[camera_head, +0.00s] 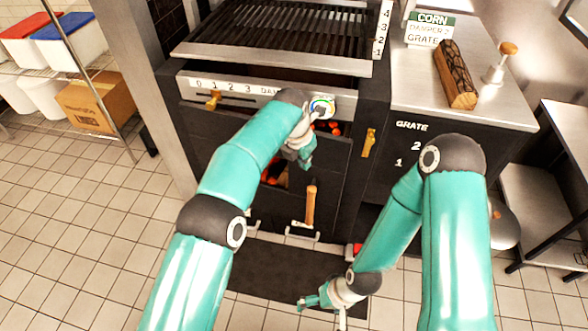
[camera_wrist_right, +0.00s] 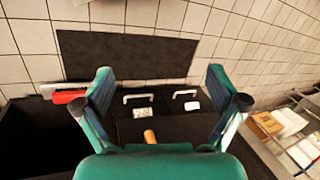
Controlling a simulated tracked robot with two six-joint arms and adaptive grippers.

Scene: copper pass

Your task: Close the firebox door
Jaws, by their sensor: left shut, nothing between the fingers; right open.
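The black firebox door (camera_head: 333,178) is on the front of the grill, with an upright wooden handle (camera_head: 310,204). Glowing embers (camera_head: 274,171) show beside it and above it, so it does not cover the opening fully. My left gripper (camera_head: 305,163) is shut and empty in front of the firebox, above the wooden handle; its arm hides part of the opening. I cannot tell whether it touches the door. My right gripper (camera_head: 322,303) is open and empty, low over the dark floor mat. Its spread fingers show in the right wrist view (camera_wrist_right: 160,100), with an orange-brown handle end (camera_wrist_right: 150,136) between them in the picture.
Metal pull handles (camera_head: 302,234) stick out below the door. A brass latch (camera_head: 368,143) is on the right front. A small red object (camera_head: 355,249) lies near the mat (camera_head: 262,272). A split log (camera_head: 456,75) is on the right counter. Tiled floor at left is clear.

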